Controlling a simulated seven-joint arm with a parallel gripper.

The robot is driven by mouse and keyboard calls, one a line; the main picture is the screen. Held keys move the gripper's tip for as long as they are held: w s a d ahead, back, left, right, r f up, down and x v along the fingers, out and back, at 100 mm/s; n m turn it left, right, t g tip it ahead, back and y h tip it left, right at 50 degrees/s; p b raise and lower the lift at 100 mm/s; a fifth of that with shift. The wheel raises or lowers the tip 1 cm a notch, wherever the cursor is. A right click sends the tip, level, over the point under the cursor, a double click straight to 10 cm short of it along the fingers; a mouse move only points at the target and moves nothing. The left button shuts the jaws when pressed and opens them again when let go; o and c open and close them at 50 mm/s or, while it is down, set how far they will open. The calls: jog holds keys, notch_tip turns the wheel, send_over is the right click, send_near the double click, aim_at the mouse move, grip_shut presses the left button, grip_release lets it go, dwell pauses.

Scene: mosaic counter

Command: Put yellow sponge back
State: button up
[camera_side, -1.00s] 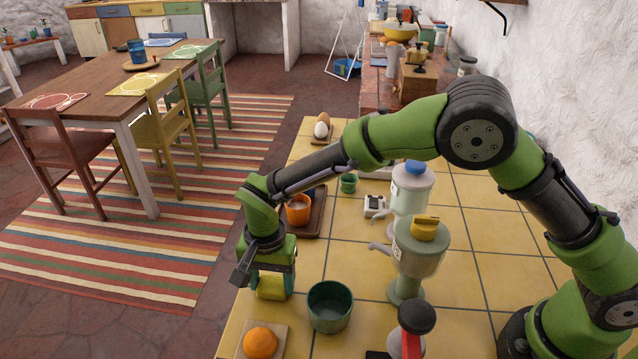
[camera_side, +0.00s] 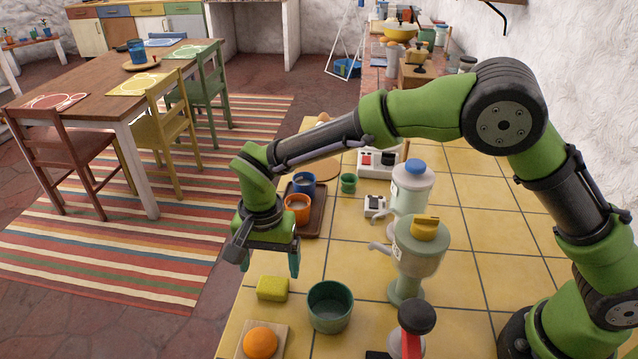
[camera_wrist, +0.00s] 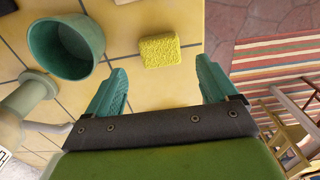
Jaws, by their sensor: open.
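The yellow sponge (camera_side: 272,288) lies flat on the yellow tiled counter, just left of a dark green pot (camera_side: 330,307). In the wrist view the sponge (camera_wrist: 160,50) lies beyond the fingertips, clear of both fingers. The green pot (camera_wrist: 66,46) stands beside it there. My gripper (camera_side: 270,262) is above the counter, over and slightly behind the sponge in the side view. In the wrist view my gripper (camera_wrist: 160,80) has its two teal fingers spread wide with nothing between them.
An orange (camera_side: 260,342) sits on a small board in front of the sponge. A dark tray (camera_side: 312,222) with an orange and a blue mug is behind. A grey-green dispenser with a yellow top (camera_side: 418,250) stands to the right. The counter's left edge is close to the sponge.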

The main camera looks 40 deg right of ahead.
aim_at(272, 284)
notch_tip(272, 284, up, 7)
jog(key=s+d+r+n+t+y, duration=0.1)
jog(key=s+d+r+t, duration=0.15)
jog(key=d+r, duration=0.45)
jog(key=s+d+r+n+t+y, duration=0.15)
jog(key=s+d+r, duration=0.3)
jog(key=d, duration=0.45)
jog(key=s+d+n+t, duration=0.2)
jog(key=s+d+t, duration=0.1)
jog(key=s+d, duration=0.6)
jog(key=shift+s+f, duration=0.25)
jog(key=shift+s, duration=0.5)
jog(key=shift+n+h, duration=0.25)
